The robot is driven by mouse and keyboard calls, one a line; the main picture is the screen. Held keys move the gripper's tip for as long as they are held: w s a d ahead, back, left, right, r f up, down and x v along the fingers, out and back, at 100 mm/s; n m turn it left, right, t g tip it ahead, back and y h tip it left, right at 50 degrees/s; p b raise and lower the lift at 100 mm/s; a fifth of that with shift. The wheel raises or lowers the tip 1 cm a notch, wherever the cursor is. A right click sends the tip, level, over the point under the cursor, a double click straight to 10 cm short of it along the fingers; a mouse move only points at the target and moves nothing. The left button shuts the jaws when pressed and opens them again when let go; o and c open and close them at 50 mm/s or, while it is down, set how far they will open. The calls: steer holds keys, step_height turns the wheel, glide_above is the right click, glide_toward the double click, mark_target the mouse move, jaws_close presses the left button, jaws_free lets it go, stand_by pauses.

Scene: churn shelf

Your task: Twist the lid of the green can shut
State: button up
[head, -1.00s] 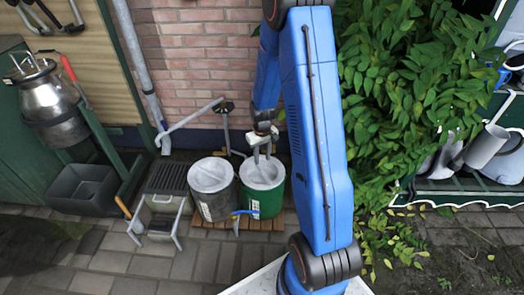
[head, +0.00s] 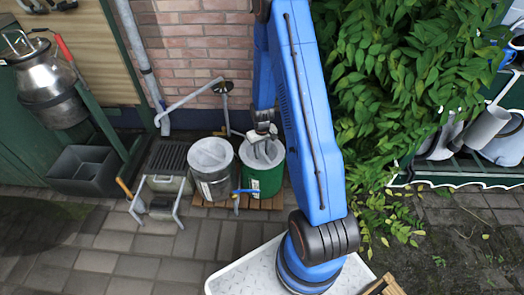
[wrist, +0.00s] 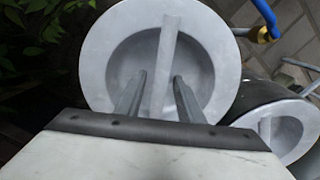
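The green can (head: 263,184) stands on a wooden pallet in front of the brick wall. Its pale grey round lid (head: 250,157) lies on top. In the wrist view the lid (wrist: 100,62) shows a recessed middle with a raised bar (wrist: 166,70) across it. My gripper (head: 262,150) points down over this lid. In the wrist view my gripper (wrist: 156,78) is open, with one finger on each side of the bar and a visible gap to it. I cannot tell whether the fingers reach down into the recess.
A grey can (head: 214,186) with a similar lid stands close on the left. A blue tap handle (head: 245,191) sticks out in front of the cans. A pipe (head: 190,102) and a leafy bush (head: 400,90) flank the arm.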

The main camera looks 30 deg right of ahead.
jaws_close()
stand_by(1.4)
